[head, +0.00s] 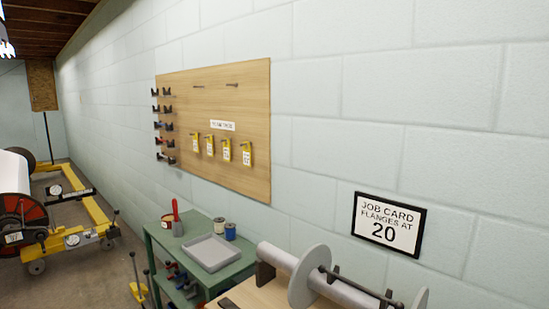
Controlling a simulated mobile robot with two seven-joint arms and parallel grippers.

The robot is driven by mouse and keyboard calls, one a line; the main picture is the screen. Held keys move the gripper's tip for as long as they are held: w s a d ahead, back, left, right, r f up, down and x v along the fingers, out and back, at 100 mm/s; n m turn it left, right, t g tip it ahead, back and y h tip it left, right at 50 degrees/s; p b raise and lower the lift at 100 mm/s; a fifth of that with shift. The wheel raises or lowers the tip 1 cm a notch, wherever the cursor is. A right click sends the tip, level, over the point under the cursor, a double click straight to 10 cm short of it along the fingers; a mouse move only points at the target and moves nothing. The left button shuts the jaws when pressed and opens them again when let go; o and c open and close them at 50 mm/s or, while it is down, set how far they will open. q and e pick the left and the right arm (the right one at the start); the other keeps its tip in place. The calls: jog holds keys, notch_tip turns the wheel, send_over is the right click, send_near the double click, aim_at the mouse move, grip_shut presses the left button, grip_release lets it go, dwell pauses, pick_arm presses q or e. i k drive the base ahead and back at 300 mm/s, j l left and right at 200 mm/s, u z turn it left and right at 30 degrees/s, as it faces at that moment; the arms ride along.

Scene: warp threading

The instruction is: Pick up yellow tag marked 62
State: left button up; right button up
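Several yellow tags hang in a row on a wooden pegboard on the wall. They are the leftmost tag (195,143), the second tag (210,145), the third tag (227,150) and the rightmost tag (247,153). Each carries a white label whose number is too small to read, so I cannot tell which one is marked 62. A small white sign (222,126) sits above them on the wooden board (225,95). Neither of my grippers can be made out in the head view.
A green bench (165,240) with a grey tray (210,252) and spools stands below the board. A wooden table (262,293) with a flanged roller (310,275) is at front right. A job card (388,221) reads "flanges at 20". Yellow-framed equipment (90,232) stands left.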

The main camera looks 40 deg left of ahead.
aim_at(209, 143)
jog(key=u, duration=1.7)
jog(key=i+j+u, duration=0.6)
jog(key=i, duration=0.25)
jog(key=i+u, duration=0.35)
jog(key=i+j+z, duration=0.1)
jog(key=i, duration=0.35)
jog(key=i+j+z, duration=0.1)
jog(key=i, duration=0.35)
jog(key=i+j+z, duration=0.1)
jog(key=i, duration=0.3)
jog(key=i+j+z, duration=0.1)
jog(key=z, duration=0.35)
jog(key=i+j+z, duration=0.25)
jog(key=z, duration=0.2)
jog(key=i+j+z, duration=0.2)
jog(key=z, duration=0.25)
jog(key=i+j+z, duration=0.1)
jog(key=j+z, duration=0.3)
jog(key=i+j+z, duration=0.1)
jog(key=j+z, duration=0.15)
jog(key=z, duration=0.2)
